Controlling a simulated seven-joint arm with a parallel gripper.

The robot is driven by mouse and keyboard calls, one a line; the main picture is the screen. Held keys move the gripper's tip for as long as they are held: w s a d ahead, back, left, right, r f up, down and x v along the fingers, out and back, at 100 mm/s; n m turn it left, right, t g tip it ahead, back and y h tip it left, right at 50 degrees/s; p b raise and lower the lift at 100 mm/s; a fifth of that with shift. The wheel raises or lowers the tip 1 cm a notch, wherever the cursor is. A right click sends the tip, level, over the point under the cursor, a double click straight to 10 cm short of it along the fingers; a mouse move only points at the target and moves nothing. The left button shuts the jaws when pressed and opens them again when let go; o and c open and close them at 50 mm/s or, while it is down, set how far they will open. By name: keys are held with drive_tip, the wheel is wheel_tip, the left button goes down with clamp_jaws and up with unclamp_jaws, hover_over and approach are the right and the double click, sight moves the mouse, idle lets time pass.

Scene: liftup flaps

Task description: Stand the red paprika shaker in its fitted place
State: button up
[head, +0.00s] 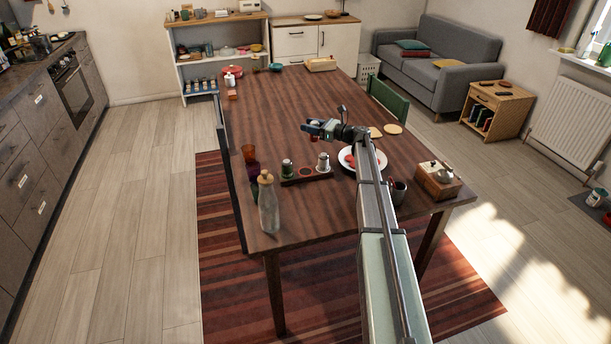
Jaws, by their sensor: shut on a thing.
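My gripper (311,127) is above the middle of the table, beyond the rack. A dark wooden rack (306,177) lies near the front of the table. A green shaker with a pale cap (288,168) stands at its left end and a pale shaker with a metal cap (323,162) stands at its right end. The round place between them looks empty.
A glass bottle (268,205) and a dark red tumbler (249,154) stand left of the rack. A white plate with red food (374,163), a dark mug (398,191) and a wooden box (437,181) are to the right. The table's far middle is clear.

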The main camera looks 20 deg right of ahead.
drive_tip(key=s+a+m+t+h, duration=0.1)
drive_tip(key=s+a, duration=0.2)
drive_tip(key=s+a+r+m+t+h, duration=0.1)
drive_tip(key=s+a+h, duration=0.1)
drive_tip(key=s+a, duration=0.1)
drive_tip(key=s+a+r+m+t+h, duration=0.1)
drive_tip(key=s+a, duration=0.2)
drive_tip(key=a, duration=0.2)
drive_tip(key=shift+s+m+t, duration=0.3)
drive_tip(key=shift+s, duration=0.05)
drive_tip(key=w+d+f+m+t+h, duration=0.1)
drive_tip(key=d+m+t+h, duration=0.1)
drive_tip(key=d+m+h, duration=0.3)
drive_tip(key=shift+n+h, duration=0.3)
drive_tip(key=shift+n, duration=0.4)
drive_tip(key=shift+w+d+f, duration=0.1)
drive_tip(key=shift+d+f, duration=0.05)
drive_tip(key=shift+f, duration=2.35)
drive_tip(key=shift+w+d+f, duration=0.1)
drive_tip(key=shift+f, duration=2.35)
drive_tip(key=shift+f, duration=0.15)
drive_tip(key=o, duration=0.8)
